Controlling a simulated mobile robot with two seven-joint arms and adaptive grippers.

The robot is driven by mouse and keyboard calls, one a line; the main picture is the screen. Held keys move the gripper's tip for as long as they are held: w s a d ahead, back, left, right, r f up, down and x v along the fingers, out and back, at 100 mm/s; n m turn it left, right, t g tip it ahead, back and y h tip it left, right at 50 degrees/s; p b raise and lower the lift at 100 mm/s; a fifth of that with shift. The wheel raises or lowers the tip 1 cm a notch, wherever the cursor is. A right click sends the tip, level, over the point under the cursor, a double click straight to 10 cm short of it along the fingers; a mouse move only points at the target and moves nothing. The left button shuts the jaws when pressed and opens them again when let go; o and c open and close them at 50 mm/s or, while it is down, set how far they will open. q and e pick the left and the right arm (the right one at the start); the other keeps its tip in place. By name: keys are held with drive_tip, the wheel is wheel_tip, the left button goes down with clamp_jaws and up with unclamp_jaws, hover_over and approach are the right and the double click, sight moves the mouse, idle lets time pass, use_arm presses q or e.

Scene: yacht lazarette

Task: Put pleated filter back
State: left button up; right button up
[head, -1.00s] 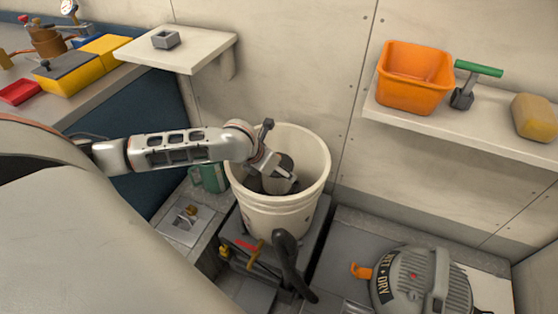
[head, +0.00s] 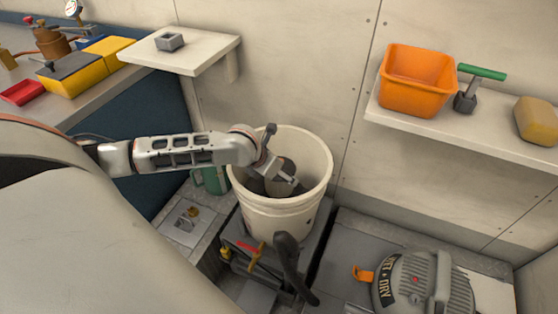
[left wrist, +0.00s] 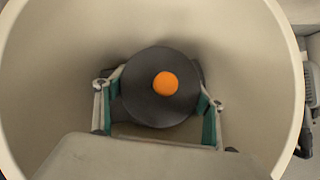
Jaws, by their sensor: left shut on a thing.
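My left gripper (head: 276,173) reaches over the left rim of the cream bucket-shaped drum (head: 280,215) and down inside it. In the left wrist view its two green-padded fingers (left wrist: 158,108) are shut on a dark round piece, which I take to be the pleated filter (left wrist: 140,98), one finger on each side. An orange round knob (left wrist: 165,84) sits at its centre. The drum wall (left wrist: 255,75) surrounds the filter with a gap. The filter's pleats are not visible, and its underside is hidden. My right gripper is not in view.
The grey round vacuum head (head: 425,283) marked "WET + DRY" sits at the lower right. A black curved handle (head: 290,265) stands in front of the drum. A shelf holds an orange bin (head: 417,85), a green-handled tool (head: 478,75) and a sponge (head: 537,120).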

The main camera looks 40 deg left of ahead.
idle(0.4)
use_arm(q)
drive_tip(key=shift+w+f, duration=0.1)
drive_tip(key=shift+f, duration=0.15)
idle(0.6)
drive_tip(key=shift+f, duration=0.55)
drive_tip(key=shift+f, duration=0.15)
drive_tip(key=shift+f, duration=0.3)
idle(0.7)
